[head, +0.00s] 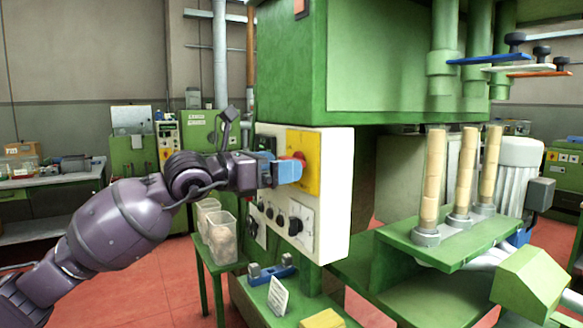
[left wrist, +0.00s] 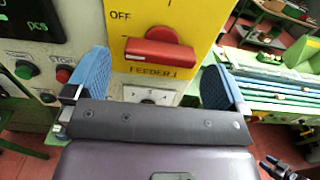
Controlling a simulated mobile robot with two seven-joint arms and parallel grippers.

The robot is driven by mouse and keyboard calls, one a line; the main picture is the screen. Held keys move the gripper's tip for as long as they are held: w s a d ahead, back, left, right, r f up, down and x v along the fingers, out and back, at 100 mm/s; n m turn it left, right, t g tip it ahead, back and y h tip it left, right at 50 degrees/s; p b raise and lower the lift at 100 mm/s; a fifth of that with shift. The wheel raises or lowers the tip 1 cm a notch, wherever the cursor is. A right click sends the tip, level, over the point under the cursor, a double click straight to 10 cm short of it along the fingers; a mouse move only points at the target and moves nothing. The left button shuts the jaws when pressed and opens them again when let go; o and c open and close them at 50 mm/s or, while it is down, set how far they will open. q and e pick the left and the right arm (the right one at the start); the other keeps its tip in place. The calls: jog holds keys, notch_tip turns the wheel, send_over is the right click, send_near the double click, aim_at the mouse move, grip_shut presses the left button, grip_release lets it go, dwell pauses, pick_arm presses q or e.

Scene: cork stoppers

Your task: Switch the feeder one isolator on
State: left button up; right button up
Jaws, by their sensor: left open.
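The feeder one isolator is a red rotary handle (left wrist: 160,50) on a yellow plate (left wrist: 118,42) marked "FEEDER 1" and "OFF". The handle lies roughly level, with the "I" mark above it. In the head view only part of the red handle (head: 299,157) shows, behind my gripper, on the yellow plate (head: 304,140). My left gripper (head: 288,172) is at the plate with its blue fingers. In the left wrist view my left gripper (left wrist: 152,75) is open, one finger on each side below the handle. Contact with the handle cannot be told.
The white control box (head: 335,200) also carries black knobs (head: 295,226) below the plate and push buttons (left wrist: 63,74) to the left. Clear bins (head: 221,240) stand left below it. Cork stacks (head: 434,178) stand in tubes at the right.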

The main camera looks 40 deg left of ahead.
aim_at(290, 158)
pick_arm(q)
jog(key=shift+x, duration=1.2)
jog(key=shift+w+d, duration=0.15)
jog(key=shift+w, duration=0.15)
jog(key=shift+c, duration=0.2)
jog(key=c, duration=0.8)
jog(key=shift+c, duration=0.2)
